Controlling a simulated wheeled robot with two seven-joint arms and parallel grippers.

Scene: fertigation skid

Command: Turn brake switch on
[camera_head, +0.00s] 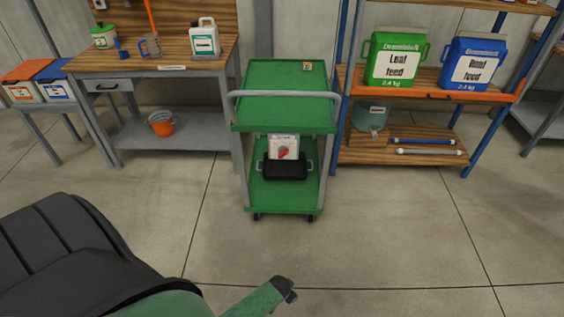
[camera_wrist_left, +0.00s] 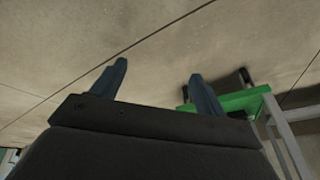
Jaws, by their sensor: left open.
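A green cart (camera_head: 280,112) with a grey handle stands ahead of me on small casters. On its lower shelf is a white box with a red knob (camera_head: 284,148), behind or in a black tray (camera_head: 285,168). I cannot tell whether this red knob is the brake switch; no label is readable. My left gripper (camera_wrist_left: 157,78) is open, its two dark fingers apart with only floor between them. In the left wrist view the cart's green shelf (camera_wrist_left: 240,101) and casters show beyond the right finger. The gripper touches nothing visible. My right gripper is out of view.
A workbench (camera_head: 160,52) with a bucket (camera_head: 161,123) on its lower shelf stands left of the cart. Shelving (camera_head: 400,160) with green (camera_head: 393,58) and blue (camera_head: 473,63) feed containers stands to the right. The concrete floor before the cart is clear.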

